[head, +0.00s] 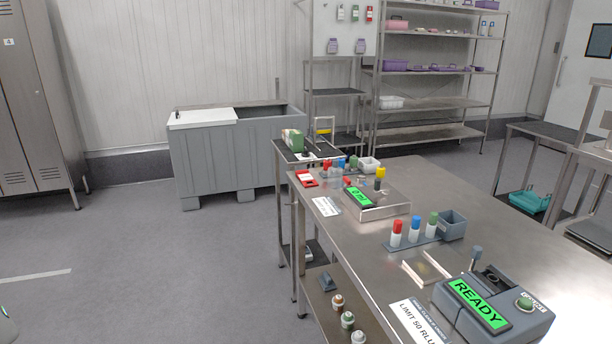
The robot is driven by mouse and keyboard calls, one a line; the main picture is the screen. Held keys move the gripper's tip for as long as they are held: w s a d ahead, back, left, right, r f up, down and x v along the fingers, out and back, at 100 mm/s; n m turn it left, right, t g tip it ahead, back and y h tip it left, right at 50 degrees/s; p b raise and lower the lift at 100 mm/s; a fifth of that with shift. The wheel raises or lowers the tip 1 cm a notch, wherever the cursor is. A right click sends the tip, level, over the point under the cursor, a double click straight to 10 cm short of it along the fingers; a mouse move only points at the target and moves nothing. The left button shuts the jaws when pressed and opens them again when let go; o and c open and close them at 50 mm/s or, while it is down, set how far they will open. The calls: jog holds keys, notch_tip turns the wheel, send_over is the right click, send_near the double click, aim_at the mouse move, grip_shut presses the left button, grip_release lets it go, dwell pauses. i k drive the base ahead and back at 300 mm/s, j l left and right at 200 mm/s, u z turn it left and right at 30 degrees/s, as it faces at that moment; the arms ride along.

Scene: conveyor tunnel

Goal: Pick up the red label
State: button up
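I cannot tell for certain which thing is the red label. A small flat red piece with a white top (306,179) lies at the far left corner of the steel table (480,220). A red and white tag (369,13) also hangs on the pale board at the back, beside green and white tags (340,12). Both are small and their print cannot be read. My gripper is not in view.
On the table stand a grey device reading READY (480,304), a rack of red, blue and green capped tubes (415,232), a grey cup (452,225) and a scale (378,205). A grey bin (225,155) stands behind. The floor at left (130,265) is clear.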

aim_at(305, 176)
jog(key=i+j+z, duration=0.3)
jog(key=i+j, duration=0.55)
jog(key=i, duration=0.45)
jog(key=i+j+z, duration=0.3)
jog(key=i+j, duration=0.8)
jog(key=i, duration=0.05)
